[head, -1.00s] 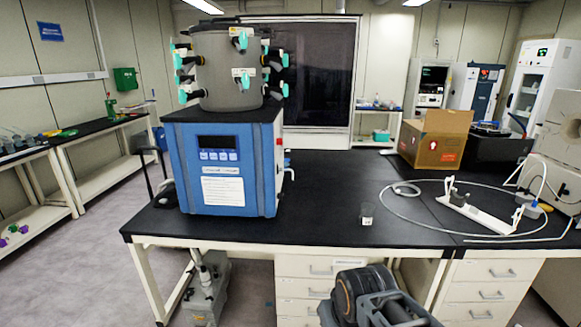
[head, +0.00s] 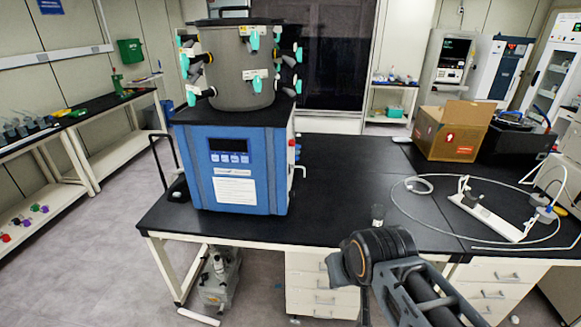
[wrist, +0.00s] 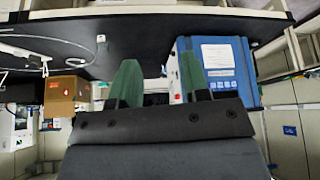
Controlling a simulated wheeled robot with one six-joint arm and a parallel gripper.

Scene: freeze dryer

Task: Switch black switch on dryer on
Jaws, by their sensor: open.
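The dryer is a blue box (head: 238,172) with a grey drum (head: 238,68) on top, standing on the left part of the black bench. Its front has a dark display with small buttons (head: 230,158). Its right side shows a red knob (head: 292,142) and a pale fitting (head: 301,171). I cannot pick out a black switch; it is too small or hidden. In the wrist view, which is upside down, the dryer (wrist: 222,58) is beyond my gripper (wrist: 158,78). The two green fingers are apart and empty, short of the dryer.
The black bench top (head: 335,190) is clear right of the dryer. Farther right are a cardboard box (head: 450,132), a looped tube (head: 398,208) and a white stand (head: 490,217). Drawers (head: 318,280) are below.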

